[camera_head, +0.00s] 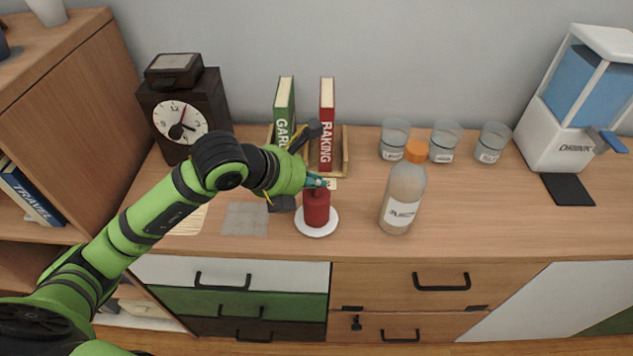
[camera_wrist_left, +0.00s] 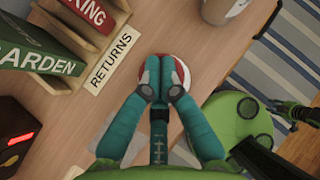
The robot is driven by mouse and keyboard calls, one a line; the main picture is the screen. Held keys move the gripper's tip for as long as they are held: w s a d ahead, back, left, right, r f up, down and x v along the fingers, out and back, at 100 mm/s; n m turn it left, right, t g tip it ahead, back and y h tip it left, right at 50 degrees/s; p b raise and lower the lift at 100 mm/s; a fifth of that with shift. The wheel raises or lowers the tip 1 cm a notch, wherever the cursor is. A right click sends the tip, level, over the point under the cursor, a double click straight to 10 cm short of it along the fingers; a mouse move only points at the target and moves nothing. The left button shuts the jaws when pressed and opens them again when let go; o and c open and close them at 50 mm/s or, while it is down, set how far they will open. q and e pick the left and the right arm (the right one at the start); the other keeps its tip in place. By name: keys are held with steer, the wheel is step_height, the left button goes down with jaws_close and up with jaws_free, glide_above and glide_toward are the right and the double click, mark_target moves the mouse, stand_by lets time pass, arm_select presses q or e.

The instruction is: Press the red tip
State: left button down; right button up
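A red cylinder (camera_head: 316,209) stands upright on a white round base (camera_head: 316,228) near the front of the wooden cabinet top. My left gripper (camera_head: 316,182) is right over its top, its teal fingers pointing at it. In the left wrist view the two fingertips (camera_wrist_left: 160,78) are together with nothing visible between them. The red and white edge of the base (camera_wrist_left: 182,72) shows behind them there. The fingers hide the cylinder's top, so I cannot tell whether they touch it. My right gripper is not in view.
A bottle with an orange cap (camera_head: 402,190) stands close to the right. Behind are a book rack with a green book (camera_head: 284,110) and a red book (camera_head: 327,125). A dark clock (camera_head: 183,110) stands left. Glasses (camera_head: 395,138) and a drink dispenser (camera_head: 580,100) stand right.

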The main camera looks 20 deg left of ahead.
mark_target(313, 192)
arm_select(q)
steer(key=shift+r+p, duration=1.9)
steer(key=shift+r, duration=0.85)
